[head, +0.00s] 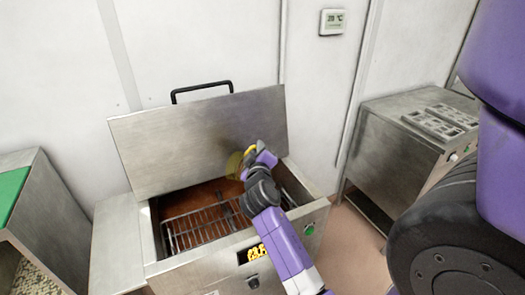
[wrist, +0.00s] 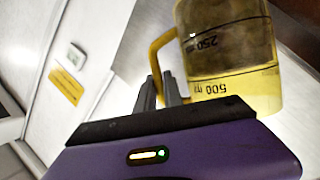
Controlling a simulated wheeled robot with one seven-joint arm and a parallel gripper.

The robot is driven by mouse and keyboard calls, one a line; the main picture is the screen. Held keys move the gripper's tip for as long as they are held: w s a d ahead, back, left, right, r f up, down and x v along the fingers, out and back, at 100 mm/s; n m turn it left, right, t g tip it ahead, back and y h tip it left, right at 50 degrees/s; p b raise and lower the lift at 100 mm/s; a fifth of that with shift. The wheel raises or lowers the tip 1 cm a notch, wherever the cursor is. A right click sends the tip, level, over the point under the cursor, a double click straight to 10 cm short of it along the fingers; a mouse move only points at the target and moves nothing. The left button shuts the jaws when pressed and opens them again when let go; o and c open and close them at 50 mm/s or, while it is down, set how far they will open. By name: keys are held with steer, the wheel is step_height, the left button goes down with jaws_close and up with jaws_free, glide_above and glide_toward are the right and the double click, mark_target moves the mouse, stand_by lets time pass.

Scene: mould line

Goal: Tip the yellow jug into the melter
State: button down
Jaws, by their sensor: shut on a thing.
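The melter (head: 205,277) is a steel box with its lid (head: 190,140) raised. A wire rack (head: 200,227) and a brown interior show inside it. My gripper (wrist: 163,90) is shut on the jug's handle there. I cannot tell how much the jug holds.
Yellow pellets (head: 257,253) show in a front window of the melter. A steel cabinet with moulds on top (head: 440,122) stands right. A green-topped bench (head: 12,190) stands left. A wall display (head: 333,21) hangs behind.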

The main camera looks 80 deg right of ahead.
mark_target(244, 155)
steer(key=shift+w+a+n+h, duration=0.4)
steer(key=shift+w+a+n, duration=0.1)
steer(key=shift+n, duration=0.2)
steer(key=w+a+n+b, duration=0.1)
steer(key=n+b, duration=0.1)
steer(key=w+a+f+n+h+b, duration=0.1)
steer(key=n+b, duration=0.1)
steer(key=b, duration=0.1)
steer(key=shift+w+a+f+t, duration=0.1)
steer(key=shift+w+f+t, duration=0.1)
steer(key=shift+w+t, duration=0.15)
steer(key=w+a+n+b, duration=0.1)
steer(key=w+n+t+h+b, duration=0.1)
steer(key=b, duration=0.1)
steer(key=shift+a+f, duration=0.2)
steer(key=shift+a, duration=0.15)
steer(key=n+b, duration=0.1)
steer(key=w+a+n+t+b, duration=0.1)
steer(key=w+a+n+b, duration=0.1)
steer(key=shift+w+f+n+h, duration=0.15)
steer(key=shift+w+n+h, duration=0.1)
steer(key=shift+n+h, duration=0.15)
steer(key=shift+w+a+n+t+b, duration=0.5)
steer(key=shift+w+n, duration=0.05)
steer(key=shift+n, duration=0.3)
steer(key=shift+w+a+n+t+b, duration=0.45)
steer(key=shift+w+a+n, duration=0.1)
steer(key=shift+n, duration=0.3)
stand_by(0.9)
